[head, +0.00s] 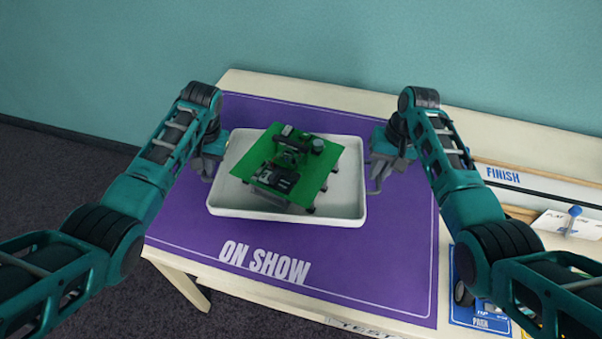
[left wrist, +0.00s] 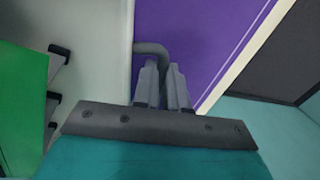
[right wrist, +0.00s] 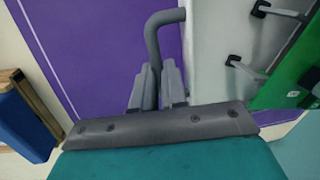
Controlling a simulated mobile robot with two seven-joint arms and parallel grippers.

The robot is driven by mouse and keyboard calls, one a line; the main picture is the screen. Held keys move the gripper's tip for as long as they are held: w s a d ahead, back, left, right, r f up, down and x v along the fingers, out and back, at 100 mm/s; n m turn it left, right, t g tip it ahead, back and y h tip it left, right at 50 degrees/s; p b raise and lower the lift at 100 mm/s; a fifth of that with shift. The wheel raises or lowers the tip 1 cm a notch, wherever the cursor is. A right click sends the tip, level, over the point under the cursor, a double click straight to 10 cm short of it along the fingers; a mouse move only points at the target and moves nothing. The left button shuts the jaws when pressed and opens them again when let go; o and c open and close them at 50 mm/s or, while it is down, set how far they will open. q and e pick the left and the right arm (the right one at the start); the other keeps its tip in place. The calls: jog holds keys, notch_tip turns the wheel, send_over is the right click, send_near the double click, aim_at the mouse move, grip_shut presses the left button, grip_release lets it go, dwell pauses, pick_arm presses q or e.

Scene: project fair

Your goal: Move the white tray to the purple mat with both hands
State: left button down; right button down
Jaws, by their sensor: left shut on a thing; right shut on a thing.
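The white tray (head: 285,212) is over the purple mat (head: 400,265), which is lettered "ON SHOW". I cannot tell whether the tray rests on the mat or is just above it. A green board (head: 318,158) with dark parts stands in the tray on short legs. My left gripper (head: 212,168) is shut on the tray's left handle, a grey bent bar (left wrist: 152,48). My right gripper (head: 378,172) is shut on the tray's right handle, also a grey bar (right wrist: 165,17). The tray looks level.
The pale table (head: 250,82) runs on to the right. There lie a "FINISH" strip (head: 503,175), a white card (head: 560,224) with a blue-topped item (head: 575,211), and a blue "PARK" mat (head: 485,313). The mat's front part is clear.

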pick_arm(q)
jog(key=shift+d+r, duration=0.1)
jog(key=c, duration=1.2)
grip_release()
pick_arm(e)
jog(key=c, duration=1.2)
grip_release()
pick_arm(q)
jog(key=shift+o, duration=0.2)
pick_arm(e)
jog(key=shift+o, duration=0.2)
pick_arm(q)
jog(key=v, duration=1.1)
jog(key=shift+r, duration=0.4)
pick_arm(e)
notch_tip(320, 180, up, 12)
jog(key=d, duration=0.2)
jog(key=shift+s+d+f, duration=0.1)
